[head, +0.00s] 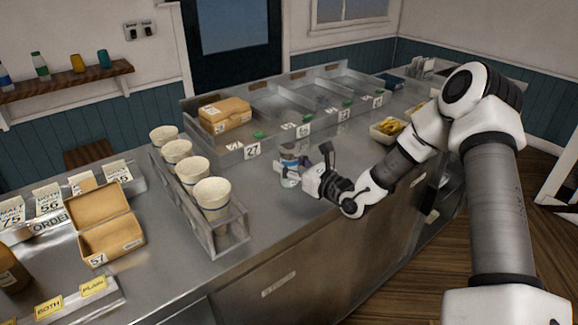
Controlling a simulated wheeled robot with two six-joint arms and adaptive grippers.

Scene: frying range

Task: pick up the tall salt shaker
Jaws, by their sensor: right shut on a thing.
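My right gripper (307,174) comes in from the right, low over the metal counter, and is shut around a tall, upright shaker (289,163). The shaker has a pale, see-through look with a bluish band, and the gripper's fingers hide part of it. It stands at or just above the counter top; I cannot tell whether its base touches. It is to the right of the row of paper cups and in front of the numbered bin marked 27. My left gripper does not show.
A metal rack (237,230) with several paper cups (213,197) stands left of the shaker. Behind are numbered bins, one with a closed cardboard box (225,115). An open box (104,222) lies at the left. A tray of fries (387,130) sits behind my right forearm.

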